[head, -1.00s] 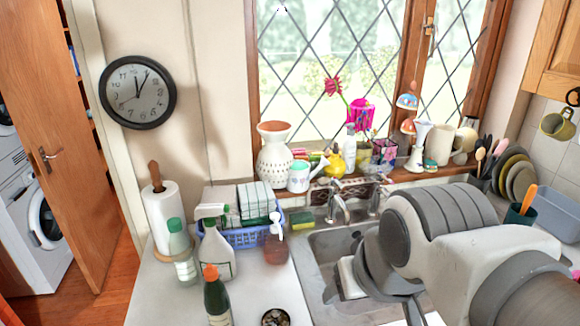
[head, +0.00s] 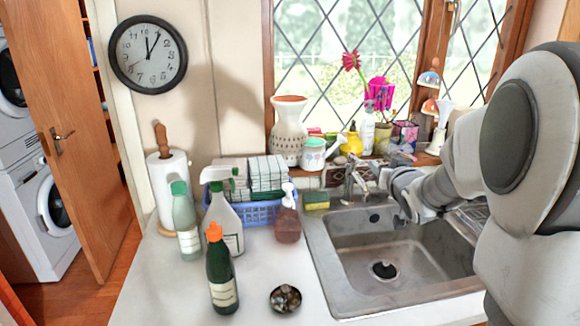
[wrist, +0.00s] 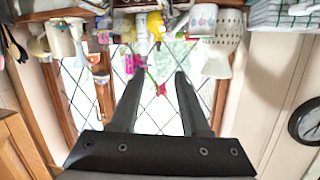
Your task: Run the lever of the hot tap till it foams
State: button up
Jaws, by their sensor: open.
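A chrome tap (head: 352,180) stands at the back rim of the steel sink (head: 345,285), below the window sill. I cannot tell from its markings whether it is the hot one. My arm reaches in from the right, and its far end hangs over the back of the sink, just right of this tap. It hides whatever is behind it. My gripper (wrist: 158,76) is open and empty in the wrist view, with the window between its fingers. The tap does not show clearly there. No water or foam is visible in the sink.
A green and yellow sponge (head: 316,201) lies left of the tap. A blue basket (head: 255,213), a spray bottle (head: 222,225), a soap bottle (head: 288,215) and a dark bottle (head: 221,270) crowd the left counter. A white vase (head: 290,135) stands on the sill.

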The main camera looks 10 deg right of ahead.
aim_at(354, 155)
jog(key=w+d+f+t+y+b, duration=0.2)
jog(key=w+f+t+y+b, duration=0.15)
jog(key=f, duration=0.45)
jog(key=shift+n+g+h, duration=0.4)
jog(key=shift+g+h, duration=0.05)
jog(key=w+p, duration=0.1)
jog(key=w, duration=1.7)
jog(key=shift+a+r, duration=0.1)
grip_shut()
